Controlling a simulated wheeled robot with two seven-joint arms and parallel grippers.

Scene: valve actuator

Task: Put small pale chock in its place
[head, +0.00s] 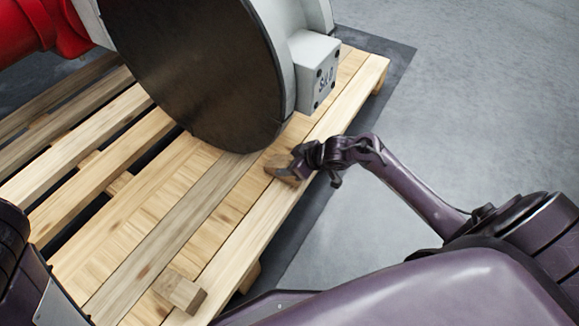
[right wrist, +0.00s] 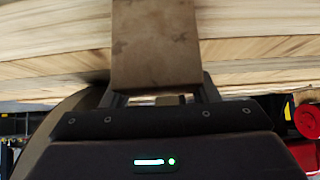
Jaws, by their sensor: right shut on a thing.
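My right gripper (head: 286,170) is shut on a brown wooden block (head: 277,162) at the pallet's right side, just below and right of the big dark round disc. In the right wrist view the block (right wrist: 155,45) stands between the fingers, with its flat face towards the camera and pallet boards behind it. Another wooden block, paler (head: 180,291), lies on the pallet near its front corner, apart from my grippers. I cannot tell for sure which block is the small pale chock. My left gripper is out of view.
The valve actuator's dark disc (head: 205,75) rests low over the slatted wooden pallet (head: 225,225). A grey box (head: 318,72) sticks out on its right, above my right gripper. Red parts (head: 40,28) are at top left. Grey floor (head: 480,110) is clear on the right.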

